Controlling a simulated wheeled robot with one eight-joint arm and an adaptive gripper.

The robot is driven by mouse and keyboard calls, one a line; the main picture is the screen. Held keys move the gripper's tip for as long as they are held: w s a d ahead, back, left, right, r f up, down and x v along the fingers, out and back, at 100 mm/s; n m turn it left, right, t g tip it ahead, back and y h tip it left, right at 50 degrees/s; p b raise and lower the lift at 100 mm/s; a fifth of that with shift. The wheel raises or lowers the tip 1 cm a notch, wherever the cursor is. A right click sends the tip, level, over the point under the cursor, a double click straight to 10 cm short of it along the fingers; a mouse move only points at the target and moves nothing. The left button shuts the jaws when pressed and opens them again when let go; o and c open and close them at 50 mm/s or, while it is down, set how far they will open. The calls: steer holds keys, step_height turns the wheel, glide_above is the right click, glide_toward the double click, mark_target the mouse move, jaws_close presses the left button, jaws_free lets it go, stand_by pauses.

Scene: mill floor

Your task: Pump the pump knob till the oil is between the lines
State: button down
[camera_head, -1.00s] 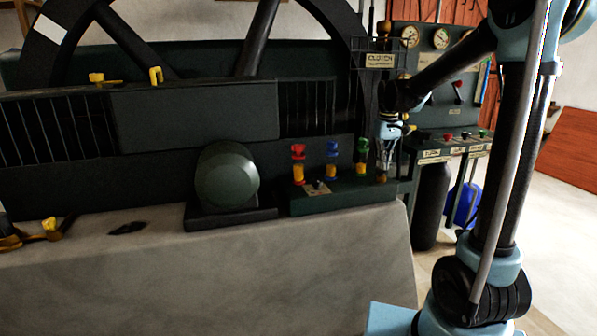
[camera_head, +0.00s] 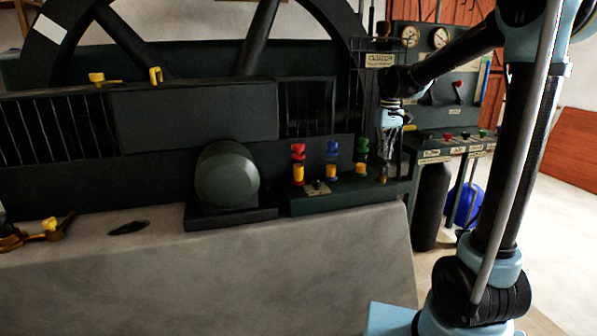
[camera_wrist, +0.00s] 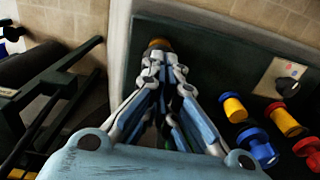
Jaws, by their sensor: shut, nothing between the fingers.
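The knob (camera_head: 382,179), small and brown, stands at the right end of a green block; in the wrist view its brown top (camera_wrist: 158,44) shows just past my fingertips. My gripper (camera_head: 384,168) is shut and points down right over it; in the wrist view its fingers (camera_wrist: 160,62) meet at the knob. I cannot tell whether they touch it. Three oil glasses with yellow in them stand in a row: red-capped (camera_head: 298,173), blue-capped (camera_head: 331,171) and green-capped (camera_head: 361,168). The level lines are too small to read.
A small black dial (camera_head: 317,186) sits on a pale plate before the glasses. A round green housing (camera_head: 227,174) is to their left. A black railing (camera_head: 404,150) rises close to my gripper's right. A gauge panel (camera_head: 440,70) stands behind.

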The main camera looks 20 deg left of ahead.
mark_target(383, 162)
steer(key=shift+f, duration=0.1)
stand_by(0.3)
steer(key=shift+f, duration=2)
steer(key=shift+r, duration=2.1)
steer(key=shift+f, duration=0.1)
steer(key=shift+f, duration=2)
steer(key=shift+r, duration=2.1)
